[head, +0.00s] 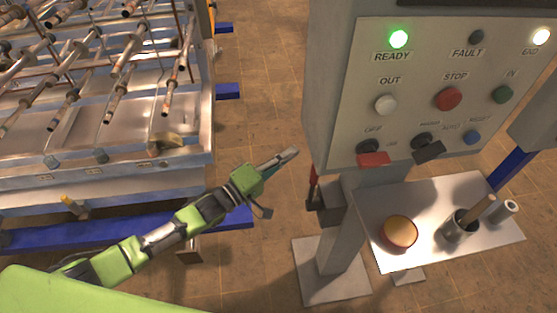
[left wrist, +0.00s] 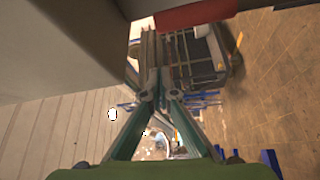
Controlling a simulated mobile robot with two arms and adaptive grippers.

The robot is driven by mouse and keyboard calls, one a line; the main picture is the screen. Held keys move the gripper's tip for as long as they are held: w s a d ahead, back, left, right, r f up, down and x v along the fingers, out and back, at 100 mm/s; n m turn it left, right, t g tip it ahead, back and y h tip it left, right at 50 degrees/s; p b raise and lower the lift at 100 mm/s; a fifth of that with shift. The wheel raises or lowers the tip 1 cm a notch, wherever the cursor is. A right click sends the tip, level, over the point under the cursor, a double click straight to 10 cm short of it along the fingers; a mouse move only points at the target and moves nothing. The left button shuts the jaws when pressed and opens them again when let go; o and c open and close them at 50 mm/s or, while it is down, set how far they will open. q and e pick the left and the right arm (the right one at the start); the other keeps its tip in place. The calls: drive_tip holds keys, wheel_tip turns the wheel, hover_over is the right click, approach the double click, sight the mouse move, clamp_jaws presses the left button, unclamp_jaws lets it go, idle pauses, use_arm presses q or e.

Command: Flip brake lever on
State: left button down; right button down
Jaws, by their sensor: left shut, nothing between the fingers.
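A red lever (head: 373,159) sticks out at the lower left of the control panel (head: 425,75), beside a label that seems to read OFF and ON. I cannot read any brake label on it. A red part, likely this lever, shows at the top of the left wrist view (left wrist: 195,14). My left gripper (head: 292,153) is shut and empty, left of the panel's lower corner and apart from the red lever. It shows in the left wrist view (left wrist: 157,92) with its fingertips together. My right gripper is not in view.
A black lever (head: 428,151) sits right of the red one. Below, a small metal shelf (head: 440,260) holds a round yellow-topped item (head: 398,234) and a cup (head: 459,227). The panel's post stands under it. A metal rack with pipes (head: 110,160) stands at left.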

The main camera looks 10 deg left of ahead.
use_arm(q)
drive_tip(key=d, duration=0.1)
drive_tip(key=d+p, duration=0.1)
drive_tip(key=d, duration=0.1)
drive_tip(key=d+p, duration=0.1)
drive_tip(key=shift+s+d+f, duration=0.2)
drive_tip(key=shift+s, duration=0.2)
drive_tip(key=s+d+f+m+h+b, duration=0.2)
drive_tip(key=s+f+m+h+b, duration=0.1)
drive_tip(key=s+b, duration=0.4)
drive_tip(key=s+d+f+m+g+h+b, duration=0.1)
drive_tip(key=s+d+f+m+h+b, duration=0.2)
drive_tip(key=s, duration=0.8)
drive_tip(key=shift+d+f+m+b, duration=0.35)
drive_tip(key=shift+f+m+b, duration=0.85)
drive_tip(key=shift+m+b, duration=1.2)
drive_tip(key=shift+m+p, duration=0.3)
drive_tip(key=shift+p, duration=0.15)
drive_tip(key=shift+w, duration=0.1)
